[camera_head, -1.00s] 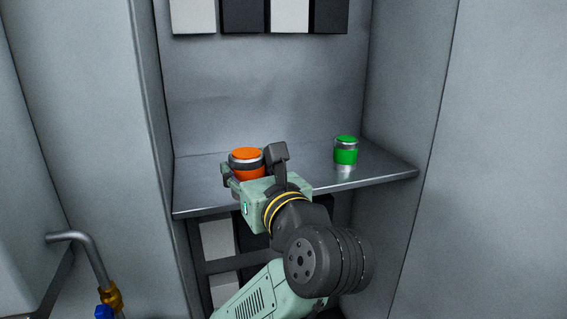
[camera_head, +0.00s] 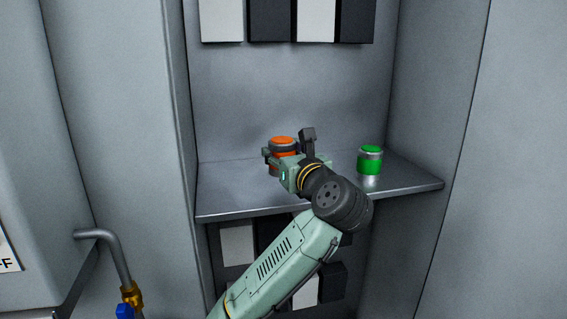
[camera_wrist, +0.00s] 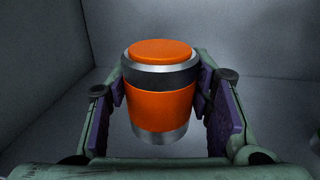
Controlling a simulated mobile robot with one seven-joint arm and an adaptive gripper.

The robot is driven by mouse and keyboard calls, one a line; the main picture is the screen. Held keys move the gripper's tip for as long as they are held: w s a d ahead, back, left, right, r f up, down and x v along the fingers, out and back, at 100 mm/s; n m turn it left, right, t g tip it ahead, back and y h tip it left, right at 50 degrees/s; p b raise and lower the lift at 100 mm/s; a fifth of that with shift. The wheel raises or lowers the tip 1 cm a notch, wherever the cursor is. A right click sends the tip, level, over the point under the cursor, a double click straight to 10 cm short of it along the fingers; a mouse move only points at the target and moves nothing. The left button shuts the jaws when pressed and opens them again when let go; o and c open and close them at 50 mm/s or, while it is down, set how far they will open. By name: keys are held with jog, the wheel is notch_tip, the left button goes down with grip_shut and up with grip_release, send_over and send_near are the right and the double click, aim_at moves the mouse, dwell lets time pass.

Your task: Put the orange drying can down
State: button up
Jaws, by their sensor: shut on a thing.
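The orange drying can (camera_head: 284,144) is upright over the metal shelf (camera_head: 232,193) in the wall recess. It has an orange lid and body with silver and dark bands. In the wrist view the can (camera_wrist: 160,103) stands between the two purple-padded fingers of my gripper (camera_wrist: 163,108), which is shut on it. My gripper (camera_head: 284,157) reaches in from the front and hides part of the can in the head view. Whether the can's base touches the shelf is hard to tell.
A green can (camera_head: 370,160) stands on the shelf to the right of my gripper. Recess walls bound the shelf on both sides and behind. Black and white panels (camera_head: 270,21) hang above. The shelf's front left is bare. A bent pipe (camera_head: 117,258) is at the lower left.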

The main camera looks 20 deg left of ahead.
jog(key=shift+w+a, duration=0.15)
jog(key=shift+w, duration=0.4)
jog(key=shift+f+p, duration=0.35)
jog(key=shift+f, duration=1.45)
jog(key=shift+f, duration=0.3)
jog(key=o, duration=1.3)
jog(key=shift+r, duration=0.1)
jog(key=shift+r, duration=0.25)
jog(key=b+v, duration=0.2)
jog(key=v, duration=1)
jog(key=shift+s, duration=0.1)
